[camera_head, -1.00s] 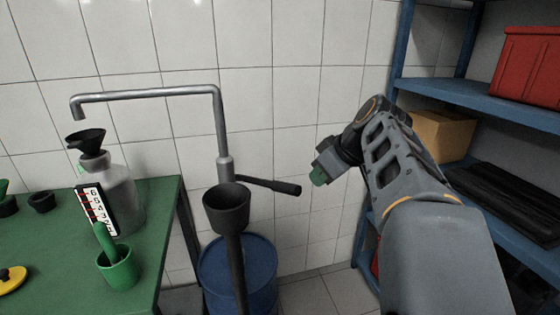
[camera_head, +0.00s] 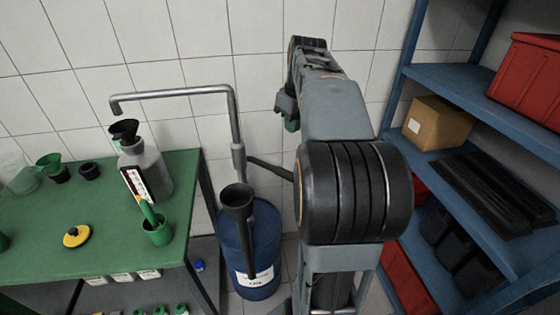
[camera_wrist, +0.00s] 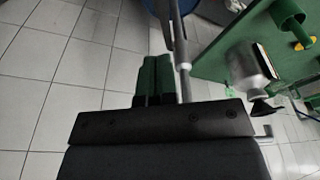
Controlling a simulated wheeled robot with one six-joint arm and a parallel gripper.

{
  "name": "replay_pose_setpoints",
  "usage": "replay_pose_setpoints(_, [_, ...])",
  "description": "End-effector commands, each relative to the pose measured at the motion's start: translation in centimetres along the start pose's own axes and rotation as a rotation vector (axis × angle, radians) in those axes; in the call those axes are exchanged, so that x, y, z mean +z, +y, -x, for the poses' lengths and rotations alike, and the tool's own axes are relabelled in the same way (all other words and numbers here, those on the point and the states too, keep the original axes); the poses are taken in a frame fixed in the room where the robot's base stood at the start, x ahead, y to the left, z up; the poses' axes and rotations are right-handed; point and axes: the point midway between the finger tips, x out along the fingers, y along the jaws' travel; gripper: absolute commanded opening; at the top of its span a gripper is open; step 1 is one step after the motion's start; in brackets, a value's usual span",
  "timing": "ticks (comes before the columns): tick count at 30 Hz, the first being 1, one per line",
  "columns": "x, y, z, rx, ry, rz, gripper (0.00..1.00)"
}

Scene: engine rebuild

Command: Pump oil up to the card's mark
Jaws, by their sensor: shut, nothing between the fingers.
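The grey pump pipe (camera_head: 170,93) rises from the blue drum (camera_head: 268,240), and its spout hangs over the black funnel (camera_head: 124,129) in the grey bottle (camera_head: 152,165). The marked card (camera_head: 137,186) stands against the bottle's front; its mark is too small to read. The black pump lever (camera_head: 268,167) slopes down to the right, its end hidden behind my arm. My gripper (camera_head: 290,118) is above and to the right of the lever. In the wrist view, its green fingers (camera_wrist: 155,75) are together and empty, left of the pipe (camera_wrist: 184,82). The oil level is not visible.
The green table (camera_head: 100,240) carries a green cup (camera_head: 157,232), a yellow-and-black disc (camera_head: 76,237) and more funnels. Blue shelving (camera_head: 470,95) with boxes stands close on the right; tiled wall lies behind.

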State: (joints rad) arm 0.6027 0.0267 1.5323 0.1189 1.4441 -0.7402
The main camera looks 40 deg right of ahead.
Motion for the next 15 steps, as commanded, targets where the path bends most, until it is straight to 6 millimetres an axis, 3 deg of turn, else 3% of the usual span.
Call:
replay_pose_setpoints(11, [-0.2,-0.3,-0.1,-0.003,0.001,0.002,0.0])
replay_pose_setpoints(15, [-0.2,-0.3,-1.1,-0.005,0.0,0.002,0.0])
